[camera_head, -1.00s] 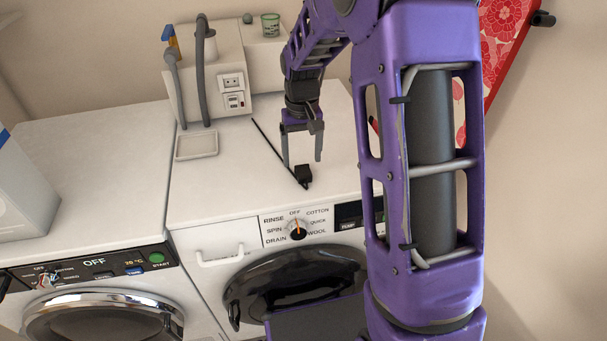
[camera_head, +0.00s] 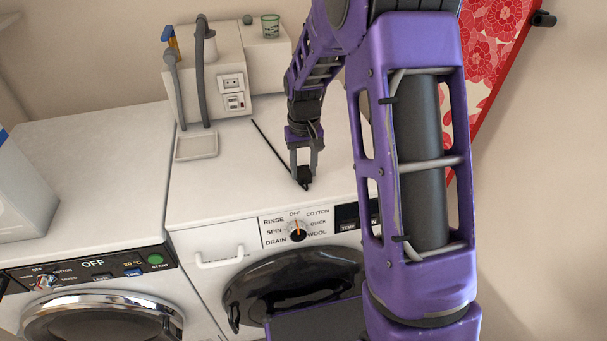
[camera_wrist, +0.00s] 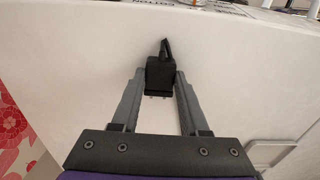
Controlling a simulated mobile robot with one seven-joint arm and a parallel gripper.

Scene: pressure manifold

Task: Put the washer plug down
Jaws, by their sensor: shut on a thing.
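The washer plug (camera_head: 304,174) is a small black block at the end of a black cord, on the white top of the right washer (camera_head: 230,195), near its front edge. My gripper (camera_head: 304,168) points down with its grey fingers on either side of the plug. The wrist view shows the plug (camera_wrist: 160,76) between the fingertips (camera_wrist: 160,84), with two small prongs facing my palm and the cord leaving at the far end. My gripper is shut on the plug. I cannot tell whether the plug still touches the washer top.
A white box with a socket panel (camera_head: 233,92) and grey hoses (camera_head: 203,80) stands behind, with a shallow tray (camera_head: 196,147) before it. A green cup (camera_head: 270,25) stands at the back. The washer top left of my gripper is largely clear.

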